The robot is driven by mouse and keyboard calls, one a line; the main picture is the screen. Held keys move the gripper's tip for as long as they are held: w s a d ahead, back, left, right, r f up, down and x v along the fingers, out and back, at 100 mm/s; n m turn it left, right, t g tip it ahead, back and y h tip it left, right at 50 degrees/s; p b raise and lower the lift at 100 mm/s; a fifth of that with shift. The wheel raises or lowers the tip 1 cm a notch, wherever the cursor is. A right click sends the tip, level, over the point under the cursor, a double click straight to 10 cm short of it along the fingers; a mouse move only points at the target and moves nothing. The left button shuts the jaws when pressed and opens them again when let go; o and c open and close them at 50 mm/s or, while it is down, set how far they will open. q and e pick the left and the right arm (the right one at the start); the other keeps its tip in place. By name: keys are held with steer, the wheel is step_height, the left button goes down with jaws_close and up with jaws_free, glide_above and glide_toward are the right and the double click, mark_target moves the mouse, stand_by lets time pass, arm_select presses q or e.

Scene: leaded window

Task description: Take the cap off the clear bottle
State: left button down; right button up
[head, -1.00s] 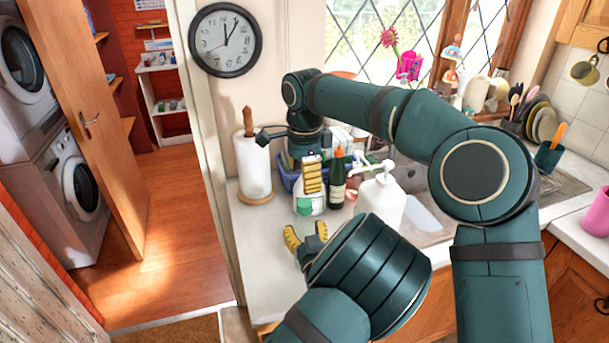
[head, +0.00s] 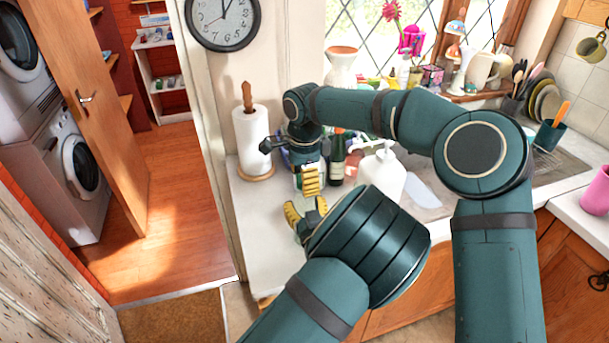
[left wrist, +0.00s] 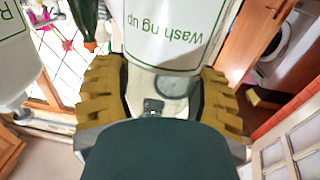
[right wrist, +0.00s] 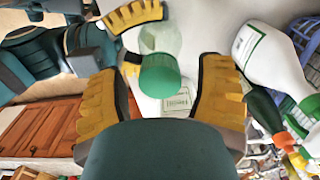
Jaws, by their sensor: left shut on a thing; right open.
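The clear bottle (right wrist: 157,38) stands on the counter, seen from above in the right wrist view, with its green cap (right wrist: 160,80) nearest the camera. My left gripper (head: 306,220) is shut on the bottle; its yellow fingers lie on either side of it. My right gripper (head: 312,182) is above the left one. It is open, and in the right wrist view its fingers (right wrist: 166,95) stand apart on both sides of the cap, with visible gaps. In the head view the right gripper mostly hides the bottle and cap.
A white washing-up bottle (right wrist: 272,60) stands close behind, beside a dark green bottle (head: 337,162). A white pump bottle (head: 382,176) is to the right and a paper towel roll (head: 253,138) to the left. The front-left counter (head: 262,235) is clear.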

jaws_close()
